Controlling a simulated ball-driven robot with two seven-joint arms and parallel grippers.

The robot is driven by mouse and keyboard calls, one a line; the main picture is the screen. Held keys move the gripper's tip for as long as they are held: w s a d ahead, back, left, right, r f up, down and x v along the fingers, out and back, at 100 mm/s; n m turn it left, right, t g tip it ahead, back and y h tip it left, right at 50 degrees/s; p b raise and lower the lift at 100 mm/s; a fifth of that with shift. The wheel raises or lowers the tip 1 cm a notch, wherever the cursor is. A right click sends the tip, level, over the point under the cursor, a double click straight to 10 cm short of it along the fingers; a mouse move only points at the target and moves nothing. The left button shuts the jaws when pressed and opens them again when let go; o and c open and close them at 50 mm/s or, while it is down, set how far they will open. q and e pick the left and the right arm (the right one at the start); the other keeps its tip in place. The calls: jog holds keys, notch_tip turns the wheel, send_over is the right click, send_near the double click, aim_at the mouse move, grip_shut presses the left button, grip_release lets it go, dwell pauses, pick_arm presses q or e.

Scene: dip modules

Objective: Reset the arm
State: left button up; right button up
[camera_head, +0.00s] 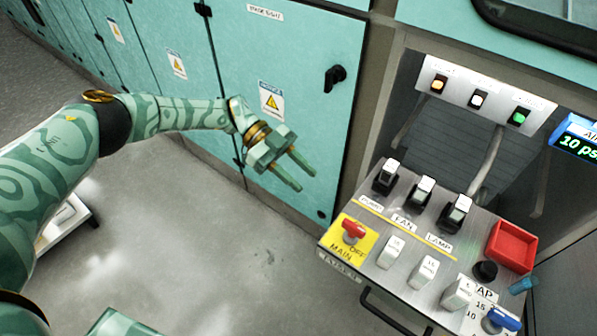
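My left arm comes in from the left, patterned green with dark joints. Its gripper (305,180) is open and empty, with its two fingers apart. It hangs over the grey floor, in front of the teal cabinets, left of the control panel (375,235) and touching nothing that I can see. My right gripper is not in view.
The panel carries a red main switch (353,231), black-based modules labelled PUMP, FAN and LAMP, white modules, a red tray (512,246) and a blue knob (503,320). A dark handle (390,308) juts from its front. Indicator lamps (478,99) stand behind.

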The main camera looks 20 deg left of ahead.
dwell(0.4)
